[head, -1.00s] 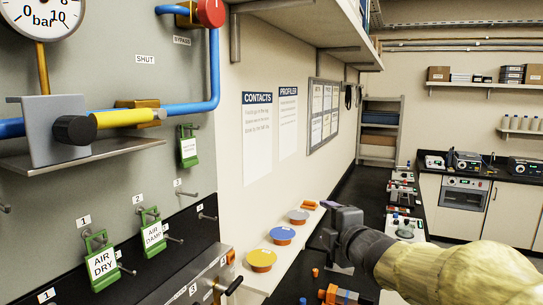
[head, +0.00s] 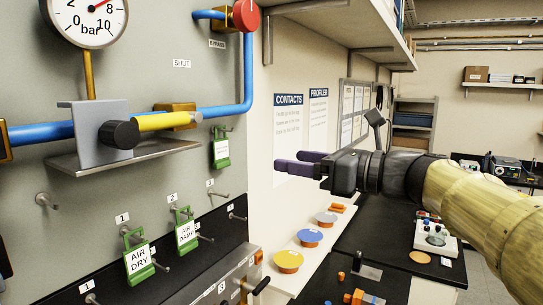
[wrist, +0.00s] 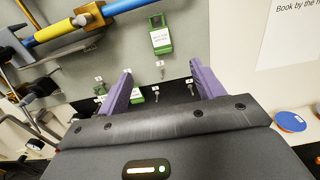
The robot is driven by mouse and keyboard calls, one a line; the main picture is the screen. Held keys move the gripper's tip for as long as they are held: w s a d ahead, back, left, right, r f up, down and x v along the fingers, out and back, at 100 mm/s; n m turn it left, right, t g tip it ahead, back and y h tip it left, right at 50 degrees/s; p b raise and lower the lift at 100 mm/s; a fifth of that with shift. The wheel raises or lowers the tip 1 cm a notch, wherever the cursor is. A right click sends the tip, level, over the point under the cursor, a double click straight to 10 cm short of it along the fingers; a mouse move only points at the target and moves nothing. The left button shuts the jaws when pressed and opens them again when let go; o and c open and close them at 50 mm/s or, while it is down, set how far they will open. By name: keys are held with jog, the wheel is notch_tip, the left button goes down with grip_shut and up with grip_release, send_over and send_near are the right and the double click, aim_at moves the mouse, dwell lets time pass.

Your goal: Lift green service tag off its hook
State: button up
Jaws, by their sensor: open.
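A green tag (head: 221,148) with a white label in small print hangs on the grey panel, below the blue pipe and right of the yellow valve lever. It also shows in the wrist view (wrist: 160,38), beyond the fingers and near the top middle. Two more green tags hang lower, marked AIR DRY (head: 138,258) and AIR DAMP (head: 185,230). My gripper (head: 283,163) has purple fingers, is open and empty, and points left at the panel, apart from the tags. In the wrist view its fingers (wrist: 164,84) stand wide apart.
The blue pipe (head: 225,108), yellow lever (head: 160,122) and a metal shelf (head: 120,152) stick out from the panel. Bare pegs (head: 45,199) project too. A wall shelf (head: 345,30) overhangs above. Coloured discs (head: 310,237) lie on the white ledge below my gripper.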

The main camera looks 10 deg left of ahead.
aim_at(222, 145)
jog(key=p+x, duration=0.8)
jog(key=x, duration=0.8)
jog(key=shift+a+r, duration=0.1)
jog(key=shift+w+a, duration=0.25)
jog(key=shift+a, duration=0.2)
jog(key=shift+c, duration=0.2)
grip_shut()
jog(key=shift+d, duration=0.1)
jog(key=shift+s+d+r, duration=0.15)
jog(key=shift+d+r, duration=0.25)
jog(key=shift+r, duration=0.05)
jog(key=shift+d, duration=0.1)
